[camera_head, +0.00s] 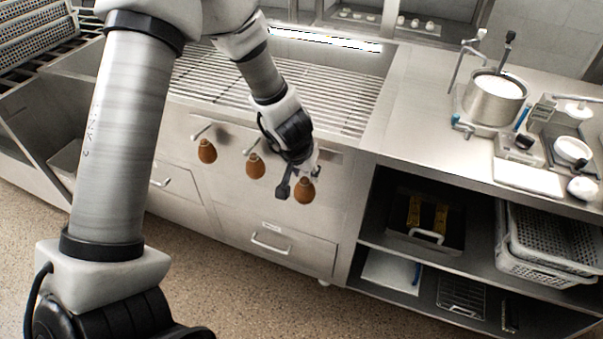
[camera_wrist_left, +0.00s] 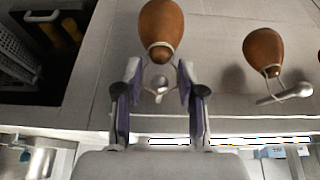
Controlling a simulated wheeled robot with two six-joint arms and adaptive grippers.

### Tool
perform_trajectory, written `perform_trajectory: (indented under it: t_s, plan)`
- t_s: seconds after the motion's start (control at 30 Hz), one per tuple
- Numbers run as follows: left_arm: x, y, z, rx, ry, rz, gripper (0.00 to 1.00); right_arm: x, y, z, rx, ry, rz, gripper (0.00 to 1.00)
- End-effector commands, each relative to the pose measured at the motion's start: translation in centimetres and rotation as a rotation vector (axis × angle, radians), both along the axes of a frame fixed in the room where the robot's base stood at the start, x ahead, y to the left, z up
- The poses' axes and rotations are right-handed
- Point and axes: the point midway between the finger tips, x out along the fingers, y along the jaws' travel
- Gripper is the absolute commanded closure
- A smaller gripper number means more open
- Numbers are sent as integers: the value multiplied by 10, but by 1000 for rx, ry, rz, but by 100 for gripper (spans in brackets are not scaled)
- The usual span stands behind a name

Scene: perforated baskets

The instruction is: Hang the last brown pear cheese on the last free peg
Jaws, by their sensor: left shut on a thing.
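A brown pear cheese (camera_head: 304,190) hangs at my left gripper (camera_head: 301,176), in front of the cabinet face. In the left wrist view this cheese (camera_wrist_left: 161,27) shows large, its thin cord loop between the two fingers of my left gripper (camera_wrist_left: 158,90). The gripper is shut on the loop. A round metal peg end (camera_wrist_left: 159,84) shows inside the loop's outline; I cannot tell whether the loop rests on the peg. Two other brown cheeses, the left one (camera_head: 207,151) and the middle one (camera_head: 255,167), hang from pegs. The middle one (camera_wrist_left: 263,50) also shows in the wrist view.
A slatted metal drain table (camera_head: 330,105) lies above the pegs. Drawers with handles (camera_head: 270,244) are below. To the right are a counter with a steel pot (camera_head: 495,98) and open shelves with white perforated baskets (camera_head: 550,240). The floor in front is clear.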

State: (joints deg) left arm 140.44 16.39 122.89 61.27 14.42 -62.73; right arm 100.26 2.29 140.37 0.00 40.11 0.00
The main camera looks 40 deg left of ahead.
Motion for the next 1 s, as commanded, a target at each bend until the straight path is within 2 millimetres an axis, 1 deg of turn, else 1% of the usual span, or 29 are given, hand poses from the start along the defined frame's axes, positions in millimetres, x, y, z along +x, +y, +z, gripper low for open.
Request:
perform_trajectory:
  t_s: [0.03, 0.33, 0.5, 0.63, 1.0]
  plan:
    - [3, 1, 2, 1, 0, -1, 100, 0, 0, 4, 0, 0, 0, 25]
    - [24, 6, 1, 1, 0, -1, 100, 0, 0, 16, 0, 0, 0, 25]
    - [33, 8, -4, 1, 1, -1, 100, 0, 0, 23, 0, 0, 0, 25]
    - [36, 9, -7, 2, 0, -1, 100, 0, 0, 27, 0, 0, 0, 25]
    - [37, 9, -9, 1, 0, 0, 100, 0, 0, 27, 0, 0, 0, 25]
